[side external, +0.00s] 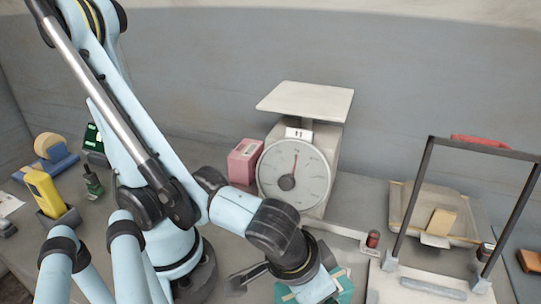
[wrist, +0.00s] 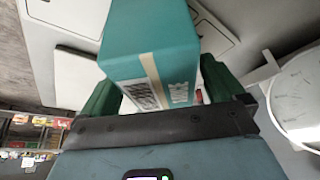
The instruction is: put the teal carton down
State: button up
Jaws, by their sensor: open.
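The teal carton (wrist: 150,45) with a pale tape strip and printed labels fills the middle of the wrist view. It stands between the two green-padded fingers of my gripper (wrist: 158,88), which is open around it. Whether either pad touches the carton cannot be told. In the side external view the teal carton (side external: 344,284) shows only in part at the bottom edge, mostly hidden behind my wrist. Its underside and what bears it are hidden there.
A dial scale (side external: 296,172) with a flat pan stands behind my wrist, a pink box (side external: 244,161) beside it. At right are a dark-framed handle (side external: 480,147) and a tray (side external: 402,207) holding a tan block (side external: 441,222). A yellow item (side external: 43,191) stands in a holder at left.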

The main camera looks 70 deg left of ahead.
jog(key=shift+v, duration=3.35)
jog(key=shift+x, duration=3.85)
jog(key=shift+s, duration=0.1)
jog(key=shift+v, duration=3.8)
jog(key=shift+x, duration=3.85)
notch_tip(320, 180, up, 17)
jog(key=shift+f, duration=0.2)
